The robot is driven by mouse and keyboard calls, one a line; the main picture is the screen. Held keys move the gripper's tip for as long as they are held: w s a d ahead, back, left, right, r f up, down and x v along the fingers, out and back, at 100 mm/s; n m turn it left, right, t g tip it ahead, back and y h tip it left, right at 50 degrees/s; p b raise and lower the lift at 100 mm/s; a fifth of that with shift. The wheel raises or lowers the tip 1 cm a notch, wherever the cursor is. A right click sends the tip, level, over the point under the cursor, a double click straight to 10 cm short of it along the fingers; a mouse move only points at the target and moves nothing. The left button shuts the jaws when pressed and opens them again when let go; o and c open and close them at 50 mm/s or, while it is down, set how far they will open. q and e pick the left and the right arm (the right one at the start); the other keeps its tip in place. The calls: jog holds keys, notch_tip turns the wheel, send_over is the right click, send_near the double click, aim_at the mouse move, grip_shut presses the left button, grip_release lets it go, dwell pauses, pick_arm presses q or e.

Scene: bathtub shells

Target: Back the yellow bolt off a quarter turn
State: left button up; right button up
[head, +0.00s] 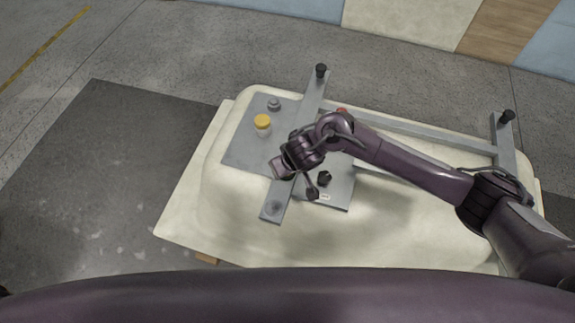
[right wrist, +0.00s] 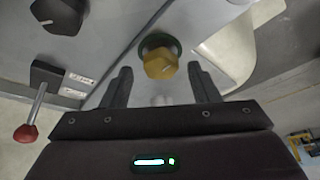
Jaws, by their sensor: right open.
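A yellow hexagonal bolt head (right wrist: 160,63) with a dark green collar shows in the right wrist view, on a grey plate. My right gripper (right wrist: 160,84) is open, with a finger on each side below the bolt in the picture. The bolt appears beyond the fingertips, not gripped; contact cannot be told. In the head view my right gripper (head: 281,168) is over the grey plate, its fingers hard to make out. A yellow-topped piece with a pale lower part (head: 262,122) stands up-left of it; I cannot tell if it is the same bolt. My left gripper is not in view.
The grey plate (head: 240,150) lies on a cream tub shell (head: 190,205), with a grey crossbar (head: 313,95) over it. Black knobs (head: 324,178) and a red-knobbed lever (right wrist: 32,125) are close to the gripper. Dark floor (head: 90,170) is clear at left.

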jog(key=shift+w+f, duration=0.2)
jog(key=shift+f, duration=0.15)
jog(key=shift+s+a+r, duration=0.1)
jog(key=shift+s, duration=0.15)
jog(key=shift+w, duration=0.15)
jog(key=c, duration=1)
jog(key=shift+o, duration=0.2)
